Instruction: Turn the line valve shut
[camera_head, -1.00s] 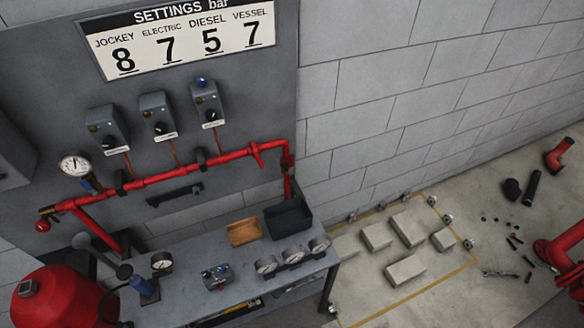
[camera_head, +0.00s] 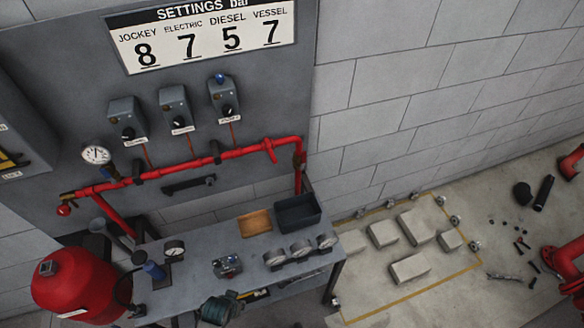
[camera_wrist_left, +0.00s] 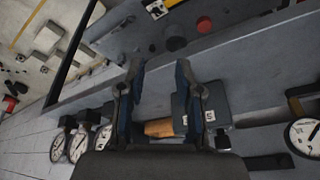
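A red pipe (camera_head: 165,172) runs along the grey panel. At its left end is a small brass fitting with a red knob (camera_head: 65,209). A red tee-shaped piece (camera_head: 269,149) sticks out near its right end, and a darker fitting (camera_head: 300,160) sits on the down-going part. I cannot tell which of these is the line valve. My left gripper (camera_wrist_left: 159,65) shows in the left wrist view with its two fingers apart and nothing held. Beyond it are the bench top, a small box (camera_wrist_left: 201,105) and an orange-brown tray (camera_wrist_left: 159,128). My right gripper is not in view.
The bench (camera_head: 190,262) holds a dark bin (camera_head: 298,214), a wooden tray (camera_head: 255,223) and several gauges. A red tank (camera_head: 75,285) stands at left. Three control boxes (camera_head: 174,105) hang above the pipe. Pale blocks (camera_head: 410,268) lie on the floor inside yellow lines at right.

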